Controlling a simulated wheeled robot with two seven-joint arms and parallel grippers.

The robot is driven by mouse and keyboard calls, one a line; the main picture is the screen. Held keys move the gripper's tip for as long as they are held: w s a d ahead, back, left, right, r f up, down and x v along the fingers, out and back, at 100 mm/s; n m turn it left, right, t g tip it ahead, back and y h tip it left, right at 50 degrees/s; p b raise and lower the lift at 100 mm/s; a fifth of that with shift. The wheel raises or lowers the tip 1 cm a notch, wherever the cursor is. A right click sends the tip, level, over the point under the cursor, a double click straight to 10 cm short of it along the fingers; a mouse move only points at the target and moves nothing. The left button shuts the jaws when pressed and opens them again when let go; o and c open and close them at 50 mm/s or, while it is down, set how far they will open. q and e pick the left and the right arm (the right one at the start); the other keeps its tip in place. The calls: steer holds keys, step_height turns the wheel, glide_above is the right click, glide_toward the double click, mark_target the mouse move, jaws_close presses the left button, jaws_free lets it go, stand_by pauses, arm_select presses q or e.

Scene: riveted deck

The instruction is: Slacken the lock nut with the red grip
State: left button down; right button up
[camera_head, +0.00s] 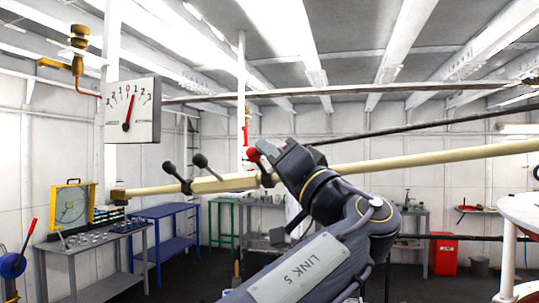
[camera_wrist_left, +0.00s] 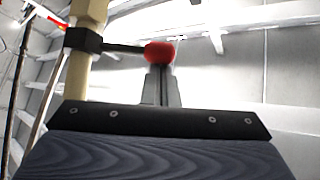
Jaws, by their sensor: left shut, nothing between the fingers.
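The red grip (camera_head: 253,154) is a ball on the end of a short black lever. In the left wrist view the red grip (camera_wrist_left: 159,53) shows at top centre, its lever running left to a black collar (camera_wrist_left: 84,40), seemingly the lock nut, around a cream rod (camera_wrist_left: 82,75). In the head view this collar (camera_head: 268,178) is partly hidden by my gripper. My left gripper (camera_head: 264,149) is shut and empty, right beside the red grip. In the wrist view its fingertips (camera_wrist_left: 160,70) reach the ball's lower edge; I cannot tell whether they touch.
A dial gauge (camera_head: 132,110) hangs at the left, its needle just right of zero. Two black-knobbed levers (camera_head: 185,175) stand on the rod's left part. A grey bench (camera_head: 85,245), a blue bench (camera_head: 165,228) and a red bin (camera_head: 444,255) stand behind. A thin dark rod crosses behind my arm.

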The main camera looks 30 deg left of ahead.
mark_target(269, 182)
arm_select(q)
steer(key=shift+f, duration=0.15)
steer(key=f+n+g+y+b, duration=0.1)
steer(key=n+g+b, duration=0.1)
steer(key=n, duration=0.1)
steer(key=s+f+n+g+y+b, duration=0.1)
steer(key=n+g+b, duration=0.1)
steer(key=n, duration=0.1)
steer(key=f+n+g+b, duration=0.1)
steer(key=n+g+b, duration=0.2)
steer(key=shift+s+d+f+y, duration=0.1)
steer(key=shift+s+d+y, duration=0.1)
steer(key=shift+d+y, duration=0.2)
steer(key=shift+d+f+n+g+b, duration=0.15)
steer(key=shift+f+n+g+b, duration=0.8)
steer(key=shift+n+g+b, duration=0.25)
steer(key=shift+d+f+n+g+b, duration=0.1)
steer(key=shift+f+n+g+b, duration=0.85)
steer(key=shift+n+g+b, duration=0.2)
steer(key=shift+w, duration=0.1)
